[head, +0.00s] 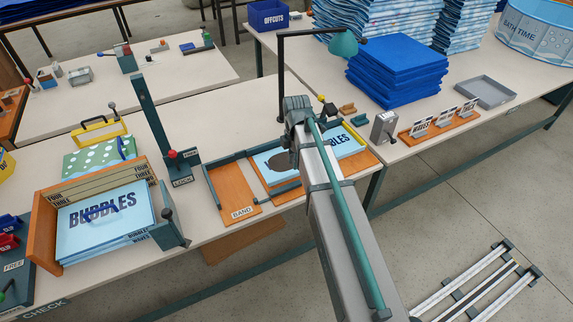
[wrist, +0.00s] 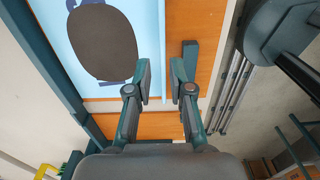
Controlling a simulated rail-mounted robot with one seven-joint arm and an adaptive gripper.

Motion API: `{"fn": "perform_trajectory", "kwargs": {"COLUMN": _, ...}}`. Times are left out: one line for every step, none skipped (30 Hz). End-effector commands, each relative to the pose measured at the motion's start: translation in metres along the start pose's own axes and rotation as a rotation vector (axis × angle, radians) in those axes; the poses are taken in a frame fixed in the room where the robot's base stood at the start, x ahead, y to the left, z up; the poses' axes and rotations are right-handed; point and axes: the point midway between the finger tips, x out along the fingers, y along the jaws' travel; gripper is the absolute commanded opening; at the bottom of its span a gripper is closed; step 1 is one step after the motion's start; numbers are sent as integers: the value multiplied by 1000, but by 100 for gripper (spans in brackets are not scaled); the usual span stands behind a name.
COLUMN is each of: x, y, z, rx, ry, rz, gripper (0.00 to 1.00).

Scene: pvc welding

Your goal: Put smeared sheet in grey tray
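A light blue sheet (head: 267,155) printed BUBBLES lies on an orange board at the middle station. A dark oval smear marks it; it also shows in the wrist view (wrist: 152,20), the smear at upper left. My gripper (wrist: 163,68) is over the sheet's edge with its fingers apart. In the wrist view the edge runs between the fingertips; I cannot tell whether they touch it. In the head view my arm hides the gripper and part of the sheet. The grey tray (head: 485,91) is at the right on the bench and looks empty.
A blue stack (head: 397,70) and a label rack (head: 438,125) stand near the grey tray. A lamp (head: 343,44) arches above the station. An orange tray (head: 45,228) of BUBBLES sheets and a lever post (head: 150,120) stand to the left.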

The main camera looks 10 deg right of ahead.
Motion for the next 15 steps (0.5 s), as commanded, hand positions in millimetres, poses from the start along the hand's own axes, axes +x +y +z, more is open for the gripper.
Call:
{"fn": "perform_trajectory", "kwargs": {"x": 2, "y": 0, "z": 0, "rx": 0, "ry": 0, "rz": 0, "gripper": 21}}
{"fn": "perform_trajectory", "kwargs": {"x": 3, "y": 0, "z": 0, "rx": 0, "ry": 0, "rz": 0, "gripper": 21}}
{"fn": "perform_trajectory", "kwargs": {"x": 4, "y": 0, "z": 0, "rx": 0, "ry": 0, "rz": 0, "gripper": 21}}
{"fn": "perform_trajectory", "kwargs": {"x": 6, "y": -1, "z": -1, "rx": 0, "ry": 0, "rz": -1, "gripper": 21}}
{"fn": "perform_trajectory", "kwargs": {"x": 8, "y": -1, "z": -1, "rx": 0, "ry": 0, "rz": -2, "gripper": 21}}
{"fn": "perform_trajectory", "kwargs": {"x": 12, "y": -2, "z": -2, "rx": 0, "ry": 0, "rz": -2, "gripper": 21}}
{"fn": "perform_trajectory", "kwargs": {"x": 15, "y": -2, "z": -2, "rx": 0, "ry": 0, "rz": -2, "gripper": 21}}
{"fn": "perform_trajectory", "kwargs": {"x": 18, "y": -3, "z": -2, "rx": 1, "ry": 0, "rz": -2, "gripper": 21}}
{"fn": "perform_trajectory", "kwargs": {"x": 23, "y": -3, "z": -3, "rx": 1, "ry": 0, "rz": -3, "gripper": 21}}
{"fn": "perform_trajectory", "kwargs": {"x": 26, "y": -4, "z": -3, "rx": 1, "ry": 0, "rz": -3, "gripper": 21}}
{"fn": "perform_trajectory", "kwargs": {"x": 30, "y": -4, "z": -4, "rx": 1, "ry": 0, "rz": -3, "gripper": 21}}
{"fn": "perform_trajectory", "kwargs": {"x": 35, "y": -4, "z": -4, "rx": 1, "ry": 0, "rz": -2, "gripper": 21}}
{"fn": "perform_trajectory", "kwargs": {"x": 39, "y": -4, "z": -4, "rx": 1, "ry": 0, "rz": -2, "gripper": 21}}
{"fn": "perform_trajectory", "kwargs": {"x": 42, "y": -4, "z": -4, "rx": 1, "ry": 0, "rz": -2, "gripper": 21}}
{"fn": "perform_trajectory", "kwargs": {"x": 45, "y": -3, "z": -3, "rx": 1, "ry": 0, "rz": -2, "gripper": 21}}
